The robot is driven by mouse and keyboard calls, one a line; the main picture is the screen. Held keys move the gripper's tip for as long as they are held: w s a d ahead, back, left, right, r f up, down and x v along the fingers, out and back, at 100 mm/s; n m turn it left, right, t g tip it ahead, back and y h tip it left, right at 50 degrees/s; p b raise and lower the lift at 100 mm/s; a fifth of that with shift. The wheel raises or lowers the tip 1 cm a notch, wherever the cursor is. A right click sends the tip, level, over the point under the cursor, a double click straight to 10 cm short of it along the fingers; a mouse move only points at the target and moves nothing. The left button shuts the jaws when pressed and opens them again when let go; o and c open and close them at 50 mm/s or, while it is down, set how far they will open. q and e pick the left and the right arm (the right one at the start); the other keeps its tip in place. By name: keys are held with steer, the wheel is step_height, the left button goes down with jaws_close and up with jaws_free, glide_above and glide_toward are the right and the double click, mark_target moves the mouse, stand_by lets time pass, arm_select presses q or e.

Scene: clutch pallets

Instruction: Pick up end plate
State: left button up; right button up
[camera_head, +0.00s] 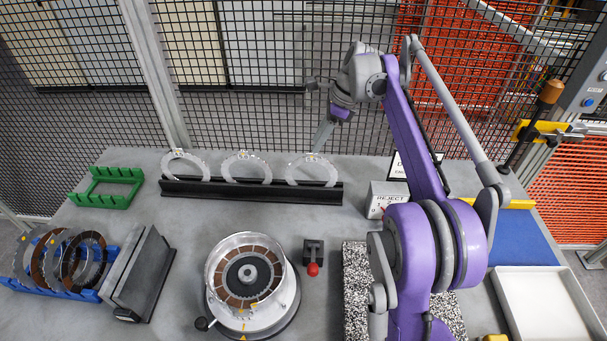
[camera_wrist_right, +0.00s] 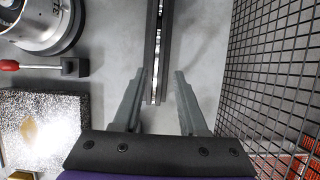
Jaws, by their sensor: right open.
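Three pale ring-shaped plates stand upright in a black slotted rack (camera_head: 250,190) at the back of the table: a left one (camera_head: 185,169), a middle one (camera_head: 246,168) and a right one (camera_head: 311,170). I cannot tell from their looks which is the end plate. My right gripper (camera_head: 322,135) is above and behind the right plate, pointing down, open and empty. In the right wrist view its two fingers (camera_wrist_right: 159,72) are apart, with the near end of the black rack (camera_wrist_right: 164,60) showing between and below them. My left gripper is not in view.
A round metal clutch housing (camera_head: 247,270) stands front centre beside a red-knobbed lever (camera_head: 313,268). A blue rack (camera_head: 85,293) of rings and a green rack (camera_head: 106,182) are left. A reject box (camera_head: 384,198) is right of the black rack. Mesh fencing (camera_head: 250,110) stands close behind.

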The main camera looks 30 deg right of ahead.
mark_target(310, 156)
steer(key=x, duration=0.8)
steer(key=shift+s+a+f, duration=0.1)
steer(key=shift+s+f, duration=0.15)
steer(key=shift+f, duration=0.05)
jaws_close()
stand_by(1.1)
